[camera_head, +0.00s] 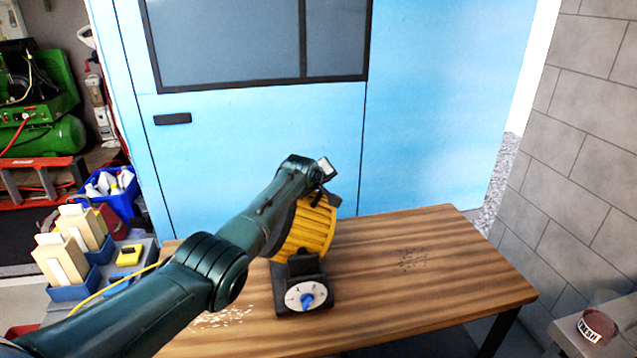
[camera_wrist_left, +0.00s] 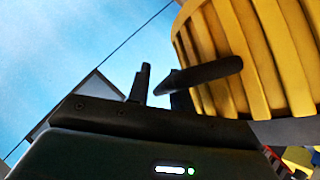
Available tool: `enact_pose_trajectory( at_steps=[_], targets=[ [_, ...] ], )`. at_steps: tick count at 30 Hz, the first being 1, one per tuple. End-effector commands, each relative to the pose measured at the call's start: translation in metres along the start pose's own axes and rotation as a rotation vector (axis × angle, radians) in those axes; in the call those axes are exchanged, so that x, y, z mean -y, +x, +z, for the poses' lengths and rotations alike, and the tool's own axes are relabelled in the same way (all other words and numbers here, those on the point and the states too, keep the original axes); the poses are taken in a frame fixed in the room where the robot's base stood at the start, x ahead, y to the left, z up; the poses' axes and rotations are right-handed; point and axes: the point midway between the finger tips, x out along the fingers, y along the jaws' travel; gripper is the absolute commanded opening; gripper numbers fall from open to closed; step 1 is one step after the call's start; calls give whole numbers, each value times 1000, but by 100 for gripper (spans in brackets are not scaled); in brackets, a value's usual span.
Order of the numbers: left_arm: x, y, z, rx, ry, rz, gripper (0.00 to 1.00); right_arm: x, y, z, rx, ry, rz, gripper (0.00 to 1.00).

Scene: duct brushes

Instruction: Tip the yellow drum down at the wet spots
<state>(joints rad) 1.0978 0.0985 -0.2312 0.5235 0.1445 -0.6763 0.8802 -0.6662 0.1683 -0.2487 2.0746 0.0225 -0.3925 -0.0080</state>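The yellow ribbed drum (camera_head: 312,232) sits on a dark mount with a white dial (camera_head: 307,297) and blue knob on the wooden table (camera_head: 380,315). My left arm hides part of the drum. My left gripper (camera_head: 327,182) is at the drum's upper right. In the left wrist view, the drum (camera_wrist_left: 245,50) fills the upper right. A dark rounded bar (camera_wrist_left: 205,74) reaches across beside my left fingers (camera_wrist_left: 160,88), which show a small gap. Whether they grip the bar is unclear. Pale specks (camera_head: 222,318) and dark marks (camera_head: 412,260) lie on the table; wetness cannot be told. My right gripper is out of view.
A blue door (camera_head: 430,120) stands behind the table and a grey block wall (camera_head: 580,130) at the right. Blue bins (camera_head: 112,192) and a green compressor (camera_head: 50,135) stand at the left. A small reddish tin (camera_head: 597,328) sits at the lower right.

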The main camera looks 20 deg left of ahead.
Motion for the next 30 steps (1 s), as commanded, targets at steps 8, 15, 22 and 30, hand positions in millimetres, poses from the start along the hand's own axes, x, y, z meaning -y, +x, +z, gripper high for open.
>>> enact_pose_trajectory(
  at_steps=[8, 15, 22, 30],
  targets=[
    [2, -1, -1, 0, -1, -3, 22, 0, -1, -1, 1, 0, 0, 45],
    [0, -16, -2, 0, 0, -2, 22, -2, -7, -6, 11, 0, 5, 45],
    [1, -40, -1, 0, 0, -1, 22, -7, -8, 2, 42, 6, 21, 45],
    [1, -76, 0, -2, 0, 0, 22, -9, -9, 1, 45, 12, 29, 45]
  ],
)
